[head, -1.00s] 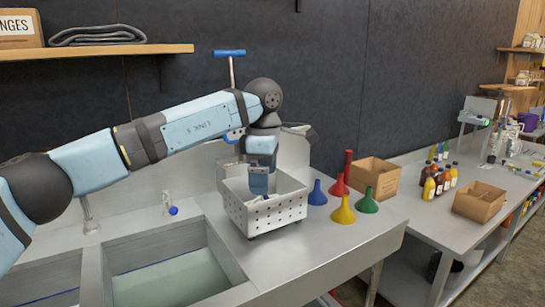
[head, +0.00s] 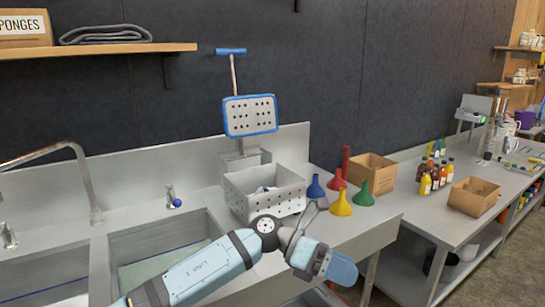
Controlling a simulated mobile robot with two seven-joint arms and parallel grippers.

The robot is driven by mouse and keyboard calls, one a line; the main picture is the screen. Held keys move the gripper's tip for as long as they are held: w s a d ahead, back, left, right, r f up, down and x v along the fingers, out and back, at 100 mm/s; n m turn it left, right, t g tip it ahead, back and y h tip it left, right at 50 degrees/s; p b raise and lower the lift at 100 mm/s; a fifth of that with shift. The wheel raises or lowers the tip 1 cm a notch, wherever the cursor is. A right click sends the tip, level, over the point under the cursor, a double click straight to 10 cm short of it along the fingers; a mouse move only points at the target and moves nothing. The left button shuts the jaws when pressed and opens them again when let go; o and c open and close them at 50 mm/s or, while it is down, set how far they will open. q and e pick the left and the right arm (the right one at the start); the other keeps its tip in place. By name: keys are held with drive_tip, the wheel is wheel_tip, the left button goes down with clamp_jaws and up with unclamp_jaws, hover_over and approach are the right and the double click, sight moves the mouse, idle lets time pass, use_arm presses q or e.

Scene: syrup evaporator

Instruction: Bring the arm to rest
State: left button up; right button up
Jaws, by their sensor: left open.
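My left arm comes in from the bottom of the head view, with its wrist bent to the right. My left gripper (head: 340,269) is open and hangs over the front edge of the steel counter (head: 335,235), to the right of and below the basket. I see nothing held in it. The white perforated basket (head: 265,205) stands upright on the counter, apart from the gripper. Some small pale and dark items show inside the basket, too small to tell. My right gripper is out of view.
Blue (head: 315,188), red, yellow (head: 341,204) and green (head: 364,193) funnels stand right of the basket. A blue-rimmed perforated panel (head: 250,116) stands behind the basket. Sinks (head: 160,245) and a faucet (head: 92,190) lie to the left.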

use_arm(q)
drive_tip(key=s+a+f+n+t, duration=0.1)
drive_tip(key=a+f+n+t, duration=0.6)
drive_tip(key=n+t, duration=0.8)
drive_tip(key=s+a+f+n+t, duration=0.1)
drive_tip(key=a+f+n+t, duration=0.65)
drive_tip(key=n, duration=1.25)
drive_tip(key=s+a+f+n+g+y, duration=0.5)
drive_tip(key=s+a+f+n+y, duration=0.75)
drive_tip(key=s+a+f, duration=0.55)
wheel_tip(320, 180, up, 16)
drive_tip(key=s+n+h+p, duration=0.1)
drive_tip(key=p, duration=1.9)
drive_tip(key=shift+s+a+f, duration=0.2)
drive_tip(key=shift+s, duration=0.05)
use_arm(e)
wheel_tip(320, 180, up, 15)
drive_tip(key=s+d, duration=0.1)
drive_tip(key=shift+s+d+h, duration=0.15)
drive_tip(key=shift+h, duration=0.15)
